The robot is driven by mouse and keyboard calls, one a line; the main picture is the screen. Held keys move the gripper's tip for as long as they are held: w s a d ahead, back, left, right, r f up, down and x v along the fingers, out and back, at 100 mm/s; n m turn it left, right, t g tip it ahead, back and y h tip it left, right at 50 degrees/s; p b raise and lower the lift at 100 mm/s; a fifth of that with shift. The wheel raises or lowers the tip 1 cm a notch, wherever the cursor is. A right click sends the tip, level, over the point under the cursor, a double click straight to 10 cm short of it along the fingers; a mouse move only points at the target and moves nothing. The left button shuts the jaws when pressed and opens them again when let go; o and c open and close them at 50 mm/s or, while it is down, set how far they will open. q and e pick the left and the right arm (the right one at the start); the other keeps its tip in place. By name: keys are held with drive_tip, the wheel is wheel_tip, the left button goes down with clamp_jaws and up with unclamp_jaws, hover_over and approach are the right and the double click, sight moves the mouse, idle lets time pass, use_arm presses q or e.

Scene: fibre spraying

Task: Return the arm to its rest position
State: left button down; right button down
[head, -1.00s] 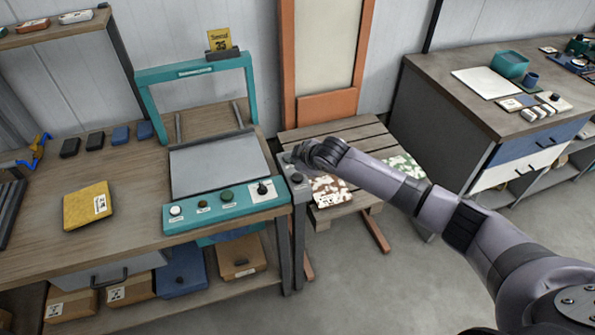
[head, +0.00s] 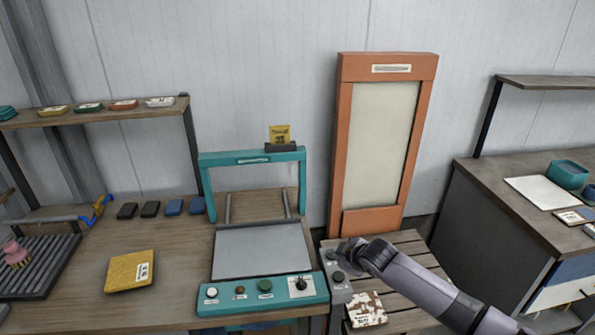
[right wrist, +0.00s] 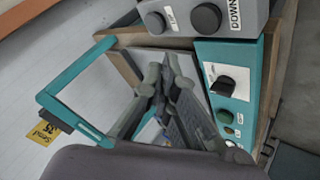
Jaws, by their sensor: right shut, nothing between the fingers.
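My right arm (head: 425,287) reaches in from the lower right in the head view. My right gripper (head: 348,250) is at the grey button box (head: 340,292) beside the teal machine's panel; whether it touches the box cannot be told. In the right wrist view the dark fingers (right wrist: 163,85) are together with nothing between them. That view shows the box's black buttons (right wrist: 206,17), one labelled DOWN, apart from the fingertips. My left arm is not in view.
The teal-framed press (head: 262,295) stands on the wooden bench left of my gripper. A slatted pallet table (head: 405,318) with a patterned piece (head: 366,309) lies below my arm. An orange-framed panel (head: 385,145) stands behind. A grey cabinet (head: 490,225) is at right.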

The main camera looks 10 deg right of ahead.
drive_tip(key=s+a+f+m+g, duration=0.1)
drive_tip(key=s+a+f, duration=0.15)
drive_tip(key=s, duration=0.45)
drive_tip(key=s+a+f+m+g+y, duration=0.1)
drive_tip(key=s+a, duration=0.3)
drive_tip(key=s, duration=0.3)
drive_tip(key=s+a+f+m+g, duration=0.1)
drive_tip(key=s+a+f, duration=0.15)
drive_tip(key=s, duration=0.45)
drive_tip(key=s+d+r+m+g+h, duration=0.1)
drive_tip(key=s+d+r+m, duration=0.3)
drive_tip(key=s, duration=0.6)
drive_tip(key=s+d+f+m+g+h, duration=0.1)
drive_tip(key=s+d+m+h, duration=0.15)
drive_tip(key=s+d, duration=0.55)
drive_tip(key=s+a+f+g+b, duration=0.1)
drive_tip(key=s+f+b, duration=0.15)
drive_tip(key=f, duration=1.35)
drive_tip(key=s+a+f+g+b, duration=0.1)
drive_tip(key=s+f+b, duration=0.15)
drive_tip(key=f, duration=1.35)
drive_tip(key=s+d+f+g+b, duration=0.1)
drive_tip(key=s+d+f+b, duration=0.1)
drive_tip(key=s+f, duration=1.4)
drive_tip(key=shift+d+f, duration=0.6)
drive_tip(key=shift+d, duration=0.1)
